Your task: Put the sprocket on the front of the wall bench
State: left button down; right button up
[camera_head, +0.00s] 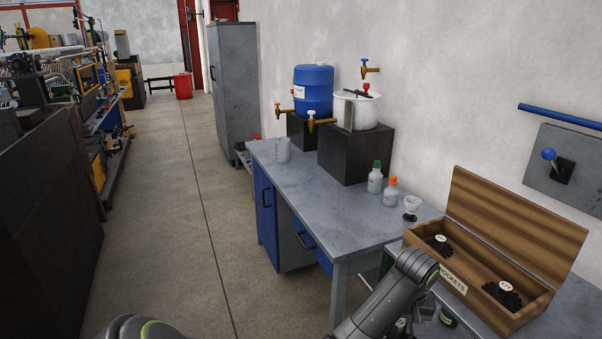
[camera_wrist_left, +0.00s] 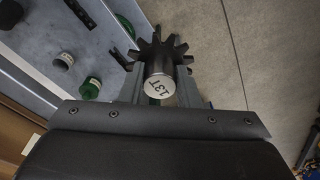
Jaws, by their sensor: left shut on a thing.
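My left gripper (camera_wrist_left: 158,76) is shut on a dark toothed sprocket (camera_wrist_left: 168,48) with a round white hub label reading 13T. The sprocket's teeth stick out past the fingertips, and the floor shows beyond it. In the head view an arm of mine rises at the bottom right, but the held sprocket cannot be made out there. A grey bench (camera_head: 340,222) with blue doors stands along the wall. Nearer, a grey top (camera_head: 578,300) carries an open wooden box (camera_head: 475,300) with two dark labelled sprockets (camera_head: 503,292) inside. My right gripper is not in view.
Green-capped containers (camera_wrist_left: 91,87) stand left of the gripper in the wrist view. The floor aisle (camera_head: 175,220) is clear.

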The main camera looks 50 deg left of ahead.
aim_at(314, 191)
jog(key=i+j+z, duration=0.1)
jog(key=j, duration=0.55)
jog(key=i+j, duration=0.25)
jog(key=j, duration=0.4)
jog(key=i+j+z, duration=0.15)
jog(key=j, duration=0.45)
jog(key=i+j, duration=0.1)
jog(key=j, duration=0.55)
jog(key=i+j+z, duration=0.15)
jog(key=j, duration=0.55)
jog(key=i+j, duration=0.1)
jog(key=j, duration=0.55)
jog(key=z, duration=0.05)
